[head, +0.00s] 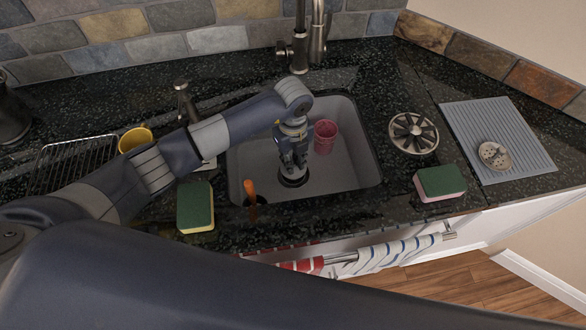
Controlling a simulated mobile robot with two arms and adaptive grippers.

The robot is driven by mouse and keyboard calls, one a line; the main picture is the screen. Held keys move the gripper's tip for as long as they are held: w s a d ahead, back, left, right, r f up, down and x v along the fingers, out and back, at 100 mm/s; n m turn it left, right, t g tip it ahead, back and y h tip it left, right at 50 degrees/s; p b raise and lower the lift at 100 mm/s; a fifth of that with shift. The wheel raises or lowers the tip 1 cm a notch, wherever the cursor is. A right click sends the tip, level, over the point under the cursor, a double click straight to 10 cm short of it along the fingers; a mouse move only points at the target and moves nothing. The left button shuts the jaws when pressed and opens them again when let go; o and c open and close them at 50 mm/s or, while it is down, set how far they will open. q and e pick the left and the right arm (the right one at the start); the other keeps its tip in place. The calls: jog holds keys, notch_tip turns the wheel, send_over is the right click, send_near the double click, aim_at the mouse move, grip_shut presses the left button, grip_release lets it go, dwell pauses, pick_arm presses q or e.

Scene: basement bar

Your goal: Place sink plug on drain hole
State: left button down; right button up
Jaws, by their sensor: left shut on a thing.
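The grey sink basin (345,172) is set in the dark counter. My left gripper (293,170) reaches down into it, pointing at the basin floor, and is shut on the sink plug, which is mostly hidden by the fingers. A dark round shape (293,181) lies right at the fingertips, where the drain hole is. I cannot tell the plug's edge from the drain's edge, nor whether the plug is seated. My right gripper is not in view.
A pink-red cup (325,137) stands in the sink behind the gripper, and an orange-handled tool (250,192) is at the front left. Sponges (196,207) (440,182), a metal slotted disc (414,133) and a grey drying mat (482,120) surround it. The faucet (300,50) rises behind.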

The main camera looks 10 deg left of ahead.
pick_arm(q)
notch_tip(320, 180, down, 3)
jog(key=shift+f+b, duration=0.15)
jog(key=shift+b, duration=1.05)
jog(key=c, duration=1.5)
grip_release()
jog(key=shift+c, duration=0.2)
jog(key=shift+r+p, duration=0.7)
jog(key=shift+r, duration=0.1)
notch_tip(320, 180, up, 11)
jog(key=p, duration=0.8)
jog(key=shift+f, duration=0.15)
